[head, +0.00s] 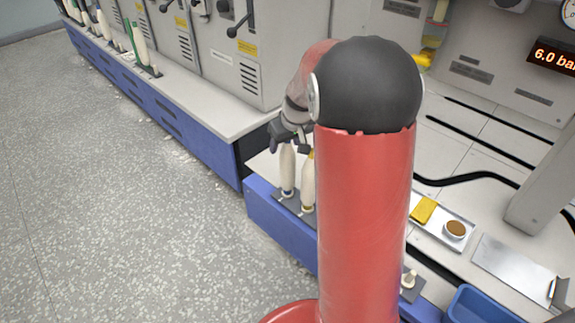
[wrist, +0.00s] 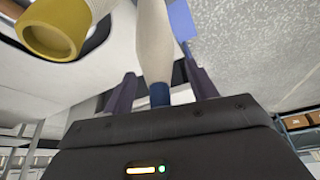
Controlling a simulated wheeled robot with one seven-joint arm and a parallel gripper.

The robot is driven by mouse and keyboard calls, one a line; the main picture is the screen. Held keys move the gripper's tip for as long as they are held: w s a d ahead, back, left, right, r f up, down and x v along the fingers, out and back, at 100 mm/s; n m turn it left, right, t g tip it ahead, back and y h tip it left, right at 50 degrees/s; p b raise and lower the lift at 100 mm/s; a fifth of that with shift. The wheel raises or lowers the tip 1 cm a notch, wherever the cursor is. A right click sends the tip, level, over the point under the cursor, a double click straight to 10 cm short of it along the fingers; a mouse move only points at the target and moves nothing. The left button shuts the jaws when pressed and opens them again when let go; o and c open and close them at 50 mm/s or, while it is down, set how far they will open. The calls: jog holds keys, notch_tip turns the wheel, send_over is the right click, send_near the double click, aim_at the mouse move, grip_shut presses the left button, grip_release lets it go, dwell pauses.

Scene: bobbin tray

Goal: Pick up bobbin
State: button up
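A cream bobbin (head: 287,171) stands upright in a dark tray (head: 286,203) on the blue-fronted machine ledge. My gripper (head: 289,139) is right at its top. In the wrist view the bobbin (wrist: 155,38) has a blue end that sits between the two fingers of my gripper (wrist: 162,92). The fingers are open, with a visible gap on each side of the blue end. A second bobbin (head: 307,188) with a yellow top stands just to the right, partly hidden by my arm. Its yellow end (wrist: 48,36) is large at the upper left of the wrist view.
Other bobbins (head: 138,45) stand along the ledge at the upper left. On the right are a white tray (head: 459,243) with a yellow block (head: 424,210) and a small brown-filled cup (head: 455,230), a metal plate (head: 505,268) and a blue bin (head: 480,305). The floor at left is clear.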

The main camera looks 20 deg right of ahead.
grip_shut()
